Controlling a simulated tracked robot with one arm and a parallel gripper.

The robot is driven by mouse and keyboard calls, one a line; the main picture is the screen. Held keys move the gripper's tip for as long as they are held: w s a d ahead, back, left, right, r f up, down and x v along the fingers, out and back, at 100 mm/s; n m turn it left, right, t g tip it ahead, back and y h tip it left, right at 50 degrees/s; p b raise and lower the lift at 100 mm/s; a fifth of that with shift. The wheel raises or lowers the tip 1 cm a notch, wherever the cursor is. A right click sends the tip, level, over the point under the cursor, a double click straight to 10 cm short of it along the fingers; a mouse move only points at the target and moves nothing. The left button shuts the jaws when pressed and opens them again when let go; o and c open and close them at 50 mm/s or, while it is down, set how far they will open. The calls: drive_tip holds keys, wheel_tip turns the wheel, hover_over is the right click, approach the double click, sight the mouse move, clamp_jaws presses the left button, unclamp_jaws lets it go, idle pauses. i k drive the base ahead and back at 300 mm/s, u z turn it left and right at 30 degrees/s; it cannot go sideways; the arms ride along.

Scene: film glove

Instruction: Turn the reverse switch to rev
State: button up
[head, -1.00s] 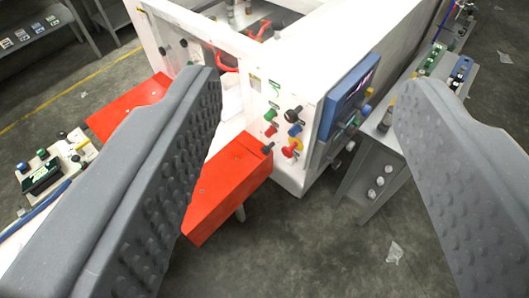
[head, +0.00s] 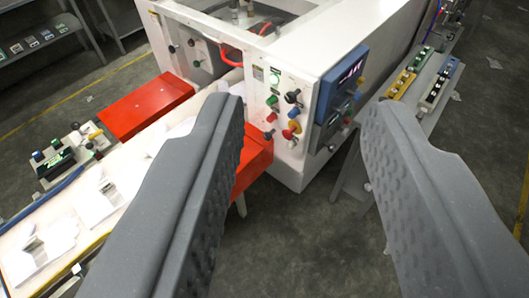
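The white machine (head: 306,155) stands ahead with a control panel on its near face. The panel carries a green button (head: 271,101), a red button (head: 271,117), a black-handled switch (head: 292,97), a blue knob (head: 294,113), a red knob on yellow (head: 291,131) and another black-handled switch (head: 268,135). The labels are too small to read, so I cannot tell which one is the reverse switch. My gripper (head: 303,106) is open and empty. Its two grey fingers stand on either side of the panel in the picture, apart from the knobs.
A blue display box (head: 340,92) is on the machine's right corner. Red covers (head: 146,105) flank the conveyor with white pieces (head: 98,205) at left. A grey bench with yellow (head: 399,84) and blue-based control blocks is at right. Bare floor (head: 300,240) shows in front.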

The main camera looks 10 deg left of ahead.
sight(267, 136)
drive_tip(key=u, duration=0.25)
drive_tip(key=k, duration=0.1)
drive_tip(key=u, duration=2.75)
drive_tip(key=k, duration=1.2)
drive_tip(key=z, duration=1.9)
drive_tip(key=i, duration=0.95)
